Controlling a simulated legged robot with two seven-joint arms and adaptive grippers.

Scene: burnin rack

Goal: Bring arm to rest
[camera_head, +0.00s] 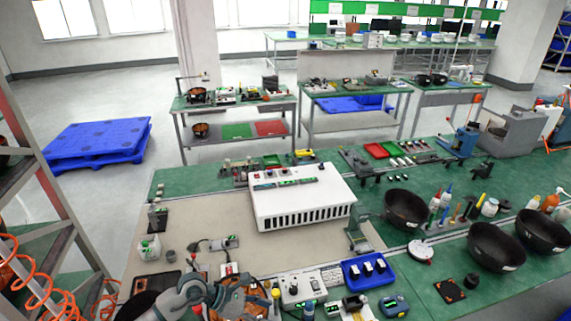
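A grey and black arm of mine (188,297), which I take to be the left, shows at the bottom edge, left of centre. It is low over the front edge of the green and beige workbench (205,215). Dark parts at its end overlap an orange-brown item (247,300), so I cannot make out the fingers or whether they hold anything. My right arm and gripper do not show.
A white vented box (302,202) stands mid-bench. A blue tray (367,272) and small devices crowd the front. Several black bowls (405,208) stand at right. A metal rack (62,205) with orange coiled hoses (35,280) is close at left. Blue pallets (97,143) lie behind.

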